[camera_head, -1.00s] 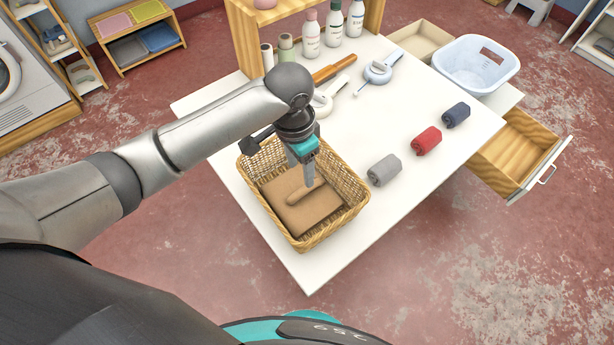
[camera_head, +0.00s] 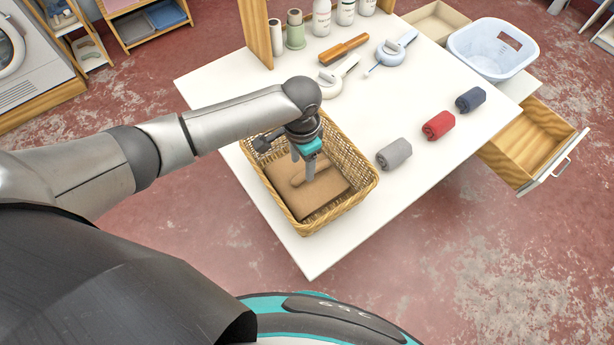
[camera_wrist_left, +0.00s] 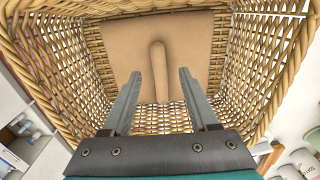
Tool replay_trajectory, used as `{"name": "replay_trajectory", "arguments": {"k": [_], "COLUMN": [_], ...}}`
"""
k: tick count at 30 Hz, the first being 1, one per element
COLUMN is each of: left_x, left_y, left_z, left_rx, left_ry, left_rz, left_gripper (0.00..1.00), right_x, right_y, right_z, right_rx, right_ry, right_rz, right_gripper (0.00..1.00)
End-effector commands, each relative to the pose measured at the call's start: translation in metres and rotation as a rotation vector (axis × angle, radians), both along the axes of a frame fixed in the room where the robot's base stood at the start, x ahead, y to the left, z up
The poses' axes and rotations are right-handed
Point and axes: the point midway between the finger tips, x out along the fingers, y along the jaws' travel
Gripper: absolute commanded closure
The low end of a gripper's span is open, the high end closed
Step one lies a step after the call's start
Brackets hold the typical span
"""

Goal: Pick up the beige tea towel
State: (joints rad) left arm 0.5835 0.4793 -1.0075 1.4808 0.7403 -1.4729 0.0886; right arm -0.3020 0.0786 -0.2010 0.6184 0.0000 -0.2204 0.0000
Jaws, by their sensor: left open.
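The beige tea towel (camera_head: 318,198) lies flat and folded in the bottom of a wicker basket (camera_head: 345,209), with a raised ridge along its middle. In the left wrist view the towel (camera_wrist_left: 192,40) lies ahead of my fingers, and its ridge (camera_wrist_left: 158,70) runs between them. My left gripper (camera_head: 307,177) points down into the basket. The left wrist view shows its two fingers (camera_wrist_left: 158,85) apart with nothing clamped between them. I cannot tell how far the fingertips are above the towel. My right gripper is not in view.
The basket's woven walls (camera_wrist_left: 285,50) surround my left fingers. A grey roll (camera_head: 394,154), a red roll (camera_head: 438,125) and a navy roll (camera_head: 470,100) lie to the right on the white table (camera_head: 215,75). A drawer (camera_head: 530,145) stands open at the right.

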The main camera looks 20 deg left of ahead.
Motion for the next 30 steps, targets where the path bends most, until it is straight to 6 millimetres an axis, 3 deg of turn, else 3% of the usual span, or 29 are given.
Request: {"name": "replay_trajectory", "arguments": {"k": [1,6,15,30], "left_x": [-0.001,-0.001,-0.001,-0.001], "left_y": [-0.001,-0.002,-0.002,-0.002], "left_z": [-0.012,-0.034,-0.039,-0.038], "left_rx": [0.001,0.001,0.001,0.001], "left_ry": [0.002,0.001,0.000,0.001], "left_rz": [0.000,0.000,-0.001,-0.001], "left_gripper": [0.40,0.40,0.40,0.95], "right_x": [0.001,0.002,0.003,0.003], "right_y": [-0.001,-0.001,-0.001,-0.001], "right_z": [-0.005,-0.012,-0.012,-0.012], "right_rx": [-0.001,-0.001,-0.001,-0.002], "right_ry": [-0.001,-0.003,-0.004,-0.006], "right_rz": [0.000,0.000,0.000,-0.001], "right_gripper": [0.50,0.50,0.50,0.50]}}
